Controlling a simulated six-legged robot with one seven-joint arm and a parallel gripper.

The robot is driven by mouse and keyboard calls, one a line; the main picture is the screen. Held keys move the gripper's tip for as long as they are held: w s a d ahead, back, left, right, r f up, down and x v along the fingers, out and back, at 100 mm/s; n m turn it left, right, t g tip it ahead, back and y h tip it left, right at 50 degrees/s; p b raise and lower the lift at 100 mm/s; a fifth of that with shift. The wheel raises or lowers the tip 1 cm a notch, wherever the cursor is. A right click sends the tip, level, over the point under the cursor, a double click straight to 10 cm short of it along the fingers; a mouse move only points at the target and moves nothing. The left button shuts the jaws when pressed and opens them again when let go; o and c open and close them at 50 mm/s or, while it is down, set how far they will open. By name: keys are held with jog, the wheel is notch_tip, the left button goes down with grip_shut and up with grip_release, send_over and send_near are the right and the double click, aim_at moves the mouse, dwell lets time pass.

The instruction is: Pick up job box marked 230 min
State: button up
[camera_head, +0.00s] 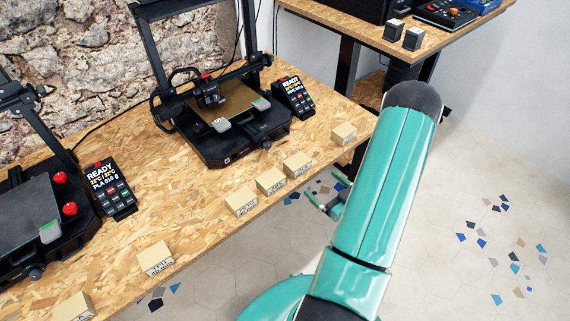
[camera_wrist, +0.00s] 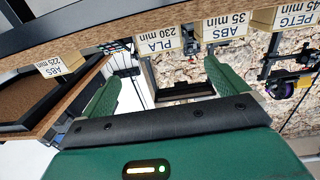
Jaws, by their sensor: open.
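The job box marked PLA 230 min (camera_wrist: 165,40) is a small tan box with a white label, upside down in the wrist view. It appears beyond and between my open fingertips, apart from them. By its place in the row, it seems to be the box (camera_head: 298,164) near the table's front edge in the head view, where labels are too small to read. My gripper (camera_wrist: 160,88) is open and empty, its green fingers spread. In the head view my gripper (camera_head: 328,204) is partly hidden by my arm, just off the table's front edge.
Boxes marked ABS 35 min (camera_wrist: 222,28) and PETG 45 min (camera_wrist: 290,20) stand on one side, ABS 225 min (camera_wrist: 60,66) on the other. Two more boxes (camera_head: 156,258) sit at lower left. A printer (camera_head: 225,145) and its screen unit (camera_head: 294,97) stand behind the row.

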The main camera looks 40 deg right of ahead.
aim_at(303, 166)
jog(key=w, duration=0.8)
jog(key=shift+w+a, duration=0.1)
jog(key=w, duration=0.5)
jog(key=shift+w+r, duration=0.15)
jog(key=shift+r, duration=0.05)
jog(key=c, duration=1.1)
